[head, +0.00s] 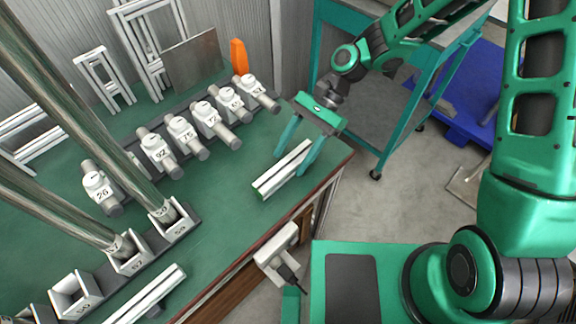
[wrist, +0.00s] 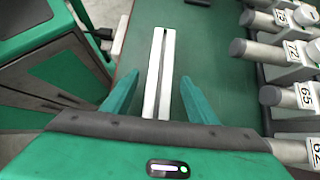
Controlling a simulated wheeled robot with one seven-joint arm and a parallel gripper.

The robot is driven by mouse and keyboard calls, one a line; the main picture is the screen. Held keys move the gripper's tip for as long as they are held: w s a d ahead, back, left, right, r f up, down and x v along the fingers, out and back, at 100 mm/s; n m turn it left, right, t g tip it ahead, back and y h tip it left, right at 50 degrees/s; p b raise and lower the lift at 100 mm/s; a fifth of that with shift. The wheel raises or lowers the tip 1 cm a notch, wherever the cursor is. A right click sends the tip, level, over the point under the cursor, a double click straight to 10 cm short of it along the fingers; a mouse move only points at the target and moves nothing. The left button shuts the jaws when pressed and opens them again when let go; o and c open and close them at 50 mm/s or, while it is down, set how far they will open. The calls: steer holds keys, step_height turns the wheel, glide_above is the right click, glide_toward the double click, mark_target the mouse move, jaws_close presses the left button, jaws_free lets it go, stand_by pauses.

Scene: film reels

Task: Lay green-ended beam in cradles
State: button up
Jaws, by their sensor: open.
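My gripper (head: 291,160) is open over the right end of the green table, its two teal fingers pointing down. A short white slotted rail (head: 283,170) lies below and between the fingers, and nothing is held. In the wrist view the rail (wrist: 166,50) runs between the open fingers (wrist: 160,80). Numbered grey cradles (head: 130,252) stand along the front left of the table. Two thick metal tubes (head: 90,130) rise steeply from two of them, leaving another cradle (head: 74,296) empty.
Several numbered white clamps with grey cylinders (head: 208,122) stand in a row at the back. A second slotted rail (head: 146,292) lies at the front edge. White frames (head: 103,78), a grey plate (head: 195,62) and an orange object (head: 239,57) stand behind. The middle of the table (head: 225,185) is clear.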

mark_target(287, 164)
steer(key=shift+x, duration=1.65)
jaws_close()
steer(key=shift+r, duration=0.15)
